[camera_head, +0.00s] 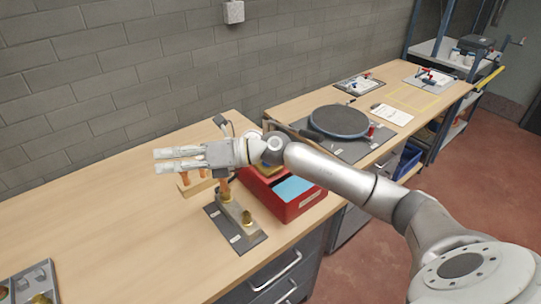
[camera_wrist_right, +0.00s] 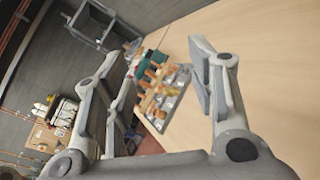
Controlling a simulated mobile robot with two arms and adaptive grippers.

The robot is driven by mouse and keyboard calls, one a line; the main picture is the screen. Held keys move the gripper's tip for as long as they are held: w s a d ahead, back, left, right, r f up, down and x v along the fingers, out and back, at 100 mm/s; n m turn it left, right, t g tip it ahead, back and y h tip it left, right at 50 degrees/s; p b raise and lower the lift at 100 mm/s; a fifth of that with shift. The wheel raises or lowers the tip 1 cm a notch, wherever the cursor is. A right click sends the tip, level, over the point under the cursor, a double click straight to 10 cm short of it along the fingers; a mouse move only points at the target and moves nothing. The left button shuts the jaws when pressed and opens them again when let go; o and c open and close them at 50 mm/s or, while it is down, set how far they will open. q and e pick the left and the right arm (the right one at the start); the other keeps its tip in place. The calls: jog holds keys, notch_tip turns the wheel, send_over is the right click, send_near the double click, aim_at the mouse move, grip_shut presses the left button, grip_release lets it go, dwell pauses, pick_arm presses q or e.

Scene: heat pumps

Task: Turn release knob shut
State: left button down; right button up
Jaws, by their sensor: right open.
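My right gripper (camera_head: 157,161) reaches in from the right above the table and points left. Its fingers are parallel and apart, with nothing between them. Below and behind it, a dark plate (camera_head: 253,240) carries brass fittings (camera_head: 247,217) and an upright part that the gripper partly hides. I cannot make out for certain which part is the release knob. In the right wrist view both fingers of the gripper (camera_wrist_right: 165,48) are spread, and several orange and brass parts (camera_wrist_right: 153,85) show beyond them on the table. My left gripper is not in view.
A red box (camera_head: 302,205) stands just right of the plate. A wooden block with copper pieces (camera_head: 197,184) is under the gripper. A tray (camera_head: 52,283) sits at the front left. A dark round disc (camera_head: 340,121) lies further right. The left tabletop (camera_head: 90,205) is mostly clear.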

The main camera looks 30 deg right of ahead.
jog(key=s+d+f+n+g+h, duration=0.1)
jog(key=d+n+g+h, duration=0.35)
jog(key=d, duration=1.05)
jog(key=s+d+f+m+g+h, duration=0.1)
jog(key=d+f+h, duration=0.1)
jog(key=d+h, duration=0.9)
jog(key=w+f+y+p, duration=0.1)
jog(key=f, duration=0.1)
jog(key=w+f+y+p, duration=0.1)
jog(key=f, duration=0.2)
jog(key=w+d+f+y+p, duration=0.1)
jog(key=f, duration=0.2)
jog(key=shift+w+f+y, duration=0.15)
jog(key=shift+w+y, duration=0.05)
jog(key=shift+y, duration=0.05)
jog(key=shift+w+a+f+p, duration=0.1)
jog(key=shift+w+f+p, duration=0.15)
jog(key=shift+f, duration=0.4)
jog(key=shift+t, duration=0.25)
jog(key=c, duration=1)
